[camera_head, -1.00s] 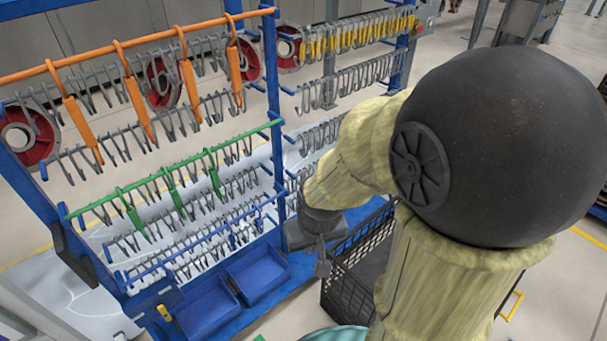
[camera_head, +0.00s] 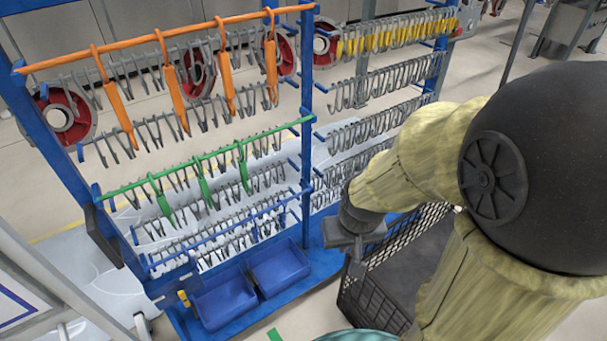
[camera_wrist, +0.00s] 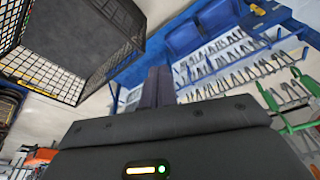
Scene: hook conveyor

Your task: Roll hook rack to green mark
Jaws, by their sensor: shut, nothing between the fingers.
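The hook rack (camera_head: 307,120) is a blue frame with orange, green and blue rails carrying many hooks, and blue bins at its base. It fills the left half of the head view; its lower part shows in the wrist view (camera_wrist: 183,37). A small green mark (camera_head: 274,335) lies on the floor in front of the rack, cut by the bottom edge. My gripper (camera_head: 357,252) is right of the rack's near right post and apart from it. In the wrist view its dark fingers (camera_wrist: 158,88) are together and empty, pointing toward the rack's base.
A black mesh crate (camera_head: 375,300) stands right of the rack, below my arm; it also shows in the wrist view (camera_wrist: 50,75). A grey frame (camera_head: 60,290) stands left. Floor between bins and crate is narrow.

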